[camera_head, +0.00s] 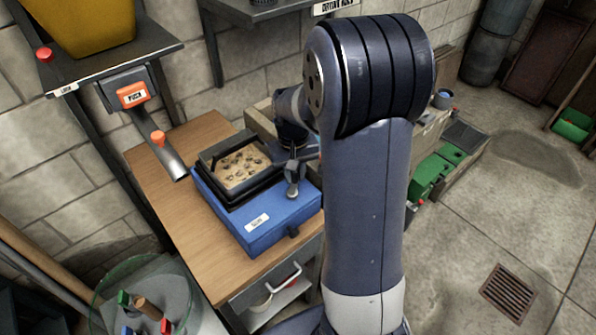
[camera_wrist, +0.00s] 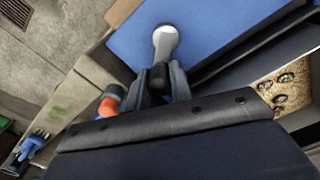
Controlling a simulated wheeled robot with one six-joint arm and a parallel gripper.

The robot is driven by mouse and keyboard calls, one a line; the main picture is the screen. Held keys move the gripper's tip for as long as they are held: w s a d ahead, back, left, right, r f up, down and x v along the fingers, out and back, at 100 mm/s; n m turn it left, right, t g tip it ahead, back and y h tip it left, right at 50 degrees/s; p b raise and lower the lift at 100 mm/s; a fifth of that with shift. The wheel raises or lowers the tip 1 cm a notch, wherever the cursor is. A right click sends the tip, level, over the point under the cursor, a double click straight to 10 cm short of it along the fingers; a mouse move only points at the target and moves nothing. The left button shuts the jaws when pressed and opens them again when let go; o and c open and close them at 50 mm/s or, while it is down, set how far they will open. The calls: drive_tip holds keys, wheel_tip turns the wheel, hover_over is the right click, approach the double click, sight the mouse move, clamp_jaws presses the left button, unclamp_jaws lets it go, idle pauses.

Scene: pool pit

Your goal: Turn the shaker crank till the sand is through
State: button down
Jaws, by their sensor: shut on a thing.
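The shaker is a blue box (camera_head: 280,226) on a wooden bench, with a black-framed sieve (camera_head: 213,195) on top. Sand (camera_head: 240,168) with several dark lumps lies in the sieve; the sand and lumps also show at the right of the wrist view (camera_wrist: 285,85). The grey crank (camera_head: 292,188) is on the box's right part, beside the sieve; its pale arm (camera_wrist: 165,42) shows in the wrist view. My gripper (camera_wrist: 160,84) is shut on the crank's dark knob, between its two fingers. My arm hides part of the box's right side.
The wooden bench (camera_head: 160,160) has bare room left of the shaker. An orange-labelled chute (camera_head: 132,95) hangs over its left side. A yellow bin (camera_head: 80,22) stands on a shelf. A glass bowl (camera_head: 145,295) with coloured pieces is at front left.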

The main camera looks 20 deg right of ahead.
drive_tip(key=n, duration=0.2)
drive_tip(key=a+n, duration=0.1)
drive_tip(key=shift+w+n, duration=0.25)
drive_tip(key=shift+n, duration=0.15)
drive_tip(key=n, duration=0.2)
drive_tip(key=a+n, duration=0.1)
drive_tip(key=n, duration=0.1)
drive_tip(key=shift+a+p, duration=0.2)
drive_tip(key=shift+p, duration=0.15)
drive_tip(key=n, duration=0.2)
drive_tip(key=a+n, duration=0.1)
drive_tip(key=n, duration=0.1)
drive_tip(key=shift+s, duration=0.1)
drive_tip(key=shift+s+a+n, duration=0.2)
drive_tip(key=shift+n, duration=0.75)
drive_tip(key=shift+s+a+n, duration=0.15)
drive_tip(key=shift+a+n, duration=0.05)
drive_tip(key=shift+n, duration=0.75)
drive_tip(key=c, duration=1.3)
unclamp_jaws()
drive_tip(key=shift+o, duration=0.2)
wheel_tip(320, 180, up, 11)
drive_tip(key=shift+s+p, duration=0.15)
drive_tip(key=shift+p, duration=0.2)
